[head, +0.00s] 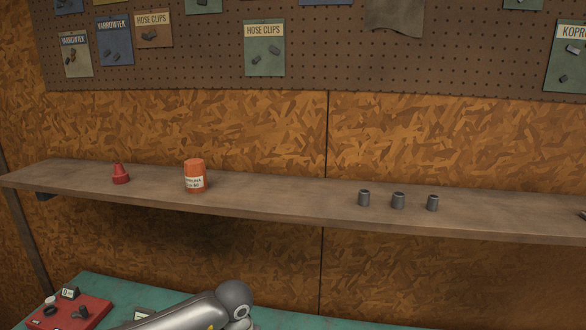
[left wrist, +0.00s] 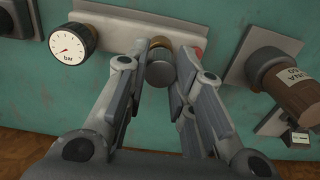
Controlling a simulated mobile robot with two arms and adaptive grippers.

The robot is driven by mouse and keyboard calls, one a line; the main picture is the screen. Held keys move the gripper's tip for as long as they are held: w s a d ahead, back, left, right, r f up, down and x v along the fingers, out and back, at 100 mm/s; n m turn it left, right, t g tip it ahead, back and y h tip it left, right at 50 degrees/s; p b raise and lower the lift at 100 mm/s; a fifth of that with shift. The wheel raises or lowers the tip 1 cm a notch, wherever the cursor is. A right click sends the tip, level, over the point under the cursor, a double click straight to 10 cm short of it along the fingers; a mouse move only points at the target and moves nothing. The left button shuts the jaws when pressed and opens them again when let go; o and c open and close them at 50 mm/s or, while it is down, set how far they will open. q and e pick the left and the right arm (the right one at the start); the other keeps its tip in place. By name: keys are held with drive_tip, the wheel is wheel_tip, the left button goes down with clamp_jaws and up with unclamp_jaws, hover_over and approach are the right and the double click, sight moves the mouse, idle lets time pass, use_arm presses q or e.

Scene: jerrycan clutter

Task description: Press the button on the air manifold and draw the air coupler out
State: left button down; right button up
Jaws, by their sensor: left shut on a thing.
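In the left wrist view, the air manifold is a pale plate (left wrist: 109,30) on a green surface. It carries a round pressure gauge (left wrist: 69,45) marked "bar". The air coupler (left wrist: 160,73) is a dark grey metal cylinder at a brass fitting (left wrist: 160,43) on the plate. My left gripper (left wrist: 161,62) is shut on the coupler, one finger at each side. A red part, seemingly the button (left wrist: 197,53), shows just right of the right finger, partly hidden by it. The head view shows neither the manifold nor my grippers. My right gripper is in neither view.
A brown labelled cylinder (left wrist: 292,99) sticks out from a pale plate right of the manifold. In the head view, a shelf (head: 280,200) holds a red cone (head: 120,175), an orange can (head: 194,177) and dark cups (head: 398,201). A red box (head: 85,315) is below left.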

use_arm(q)
drive_tip(key=shift+r, duration=0.25)
idle(0.3)
drive_tip(key=shift+r+p, duration=0.35)
drive_tip(key=shift+r, duration=1.4)
